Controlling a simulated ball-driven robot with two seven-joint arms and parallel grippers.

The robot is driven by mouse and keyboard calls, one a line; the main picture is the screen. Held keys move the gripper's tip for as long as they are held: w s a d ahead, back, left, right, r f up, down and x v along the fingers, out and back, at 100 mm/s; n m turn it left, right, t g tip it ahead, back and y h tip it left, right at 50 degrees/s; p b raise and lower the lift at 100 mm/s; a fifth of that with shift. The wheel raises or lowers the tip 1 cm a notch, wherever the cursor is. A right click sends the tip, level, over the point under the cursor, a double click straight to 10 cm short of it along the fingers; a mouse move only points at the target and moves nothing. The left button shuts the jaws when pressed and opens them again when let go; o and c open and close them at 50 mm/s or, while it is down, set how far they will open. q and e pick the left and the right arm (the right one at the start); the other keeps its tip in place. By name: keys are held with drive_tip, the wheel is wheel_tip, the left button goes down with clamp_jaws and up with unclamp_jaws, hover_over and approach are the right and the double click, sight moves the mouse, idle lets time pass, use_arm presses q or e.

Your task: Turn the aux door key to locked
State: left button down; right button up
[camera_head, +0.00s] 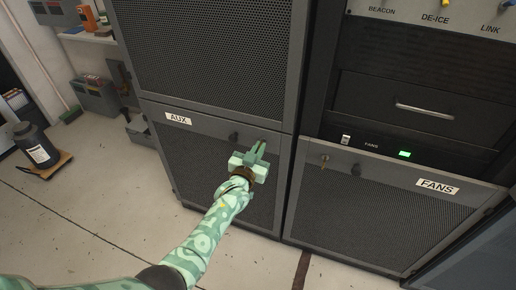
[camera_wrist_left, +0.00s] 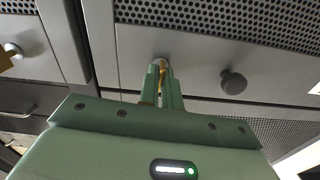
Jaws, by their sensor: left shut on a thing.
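The aux door (camera_head: 205,160) is a grey framed mesh panel with an "AUX" label at its upper left. My left gripper (camera_head: 257,151) is at the upper right of this door, with its fingers against the front frame. In the left wrist view the gripper (camera_wrist_left: 164,84) is shut on the brass aux door key (camera_wrist_left: 162,70), which stands in a round lock. Most of the key is hidden between the fingers, so its exact angle is hard to tell. In the head view the gripper hides the key. My right gripper is not in view.
A dark knob (camera_head: 234,137) sits left of my gripper on the aux door. The fans door (camera_head: 375,200) with its own key (camera_head: 324,160) stands to the right. The floor before the racks is clear.

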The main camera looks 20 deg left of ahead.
use_arm(q)
drive_tip(key=shift+f+n, duration=0.1)
drive_tip(key=shift+n, duration=0.4)
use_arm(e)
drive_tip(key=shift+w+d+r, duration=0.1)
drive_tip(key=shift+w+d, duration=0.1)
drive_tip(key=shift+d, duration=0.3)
use_arm(q)
drive_tip(key=c, duration=1.6)
unclamp_jaws()
